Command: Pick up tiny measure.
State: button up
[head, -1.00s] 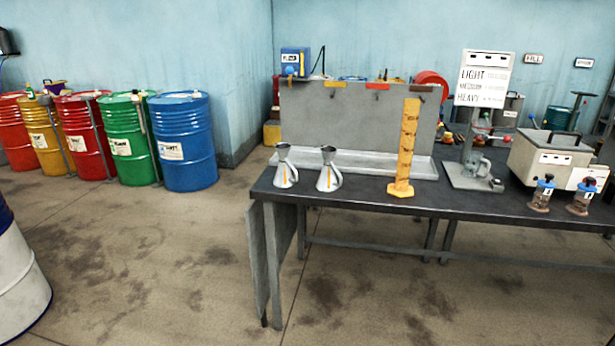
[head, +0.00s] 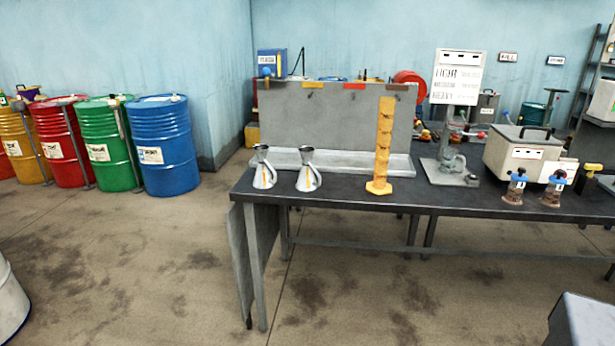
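Two small metal measures with funnel-shaped tops and side handles stand upright on the dark bench (head: 340,193), near its left end. One is the left measure (head: 264,174); the other is the right measure (head: 308,178). They stand apart and look close in size; I cannot tell which is the tiny one. My gripper is not in view.
A yellow graduated column (head: 383,150) stands right of the measures. Farther right are a grey stand with a sign (head: 457,78), a white box (head: 520,153) and two blue-topped bottles (head: 514,188). Coloured drums (head: 165,148) line the left wall. Floor before the bench is open.

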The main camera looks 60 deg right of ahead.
aim_at(306, 182)
jog(key=z, duration=0.05)
jog(key=i, duration=1.1)
jog(key=u, duration=0.15)
jog(key=k, duration=0.6)
jog(key=z, duration=0.05)
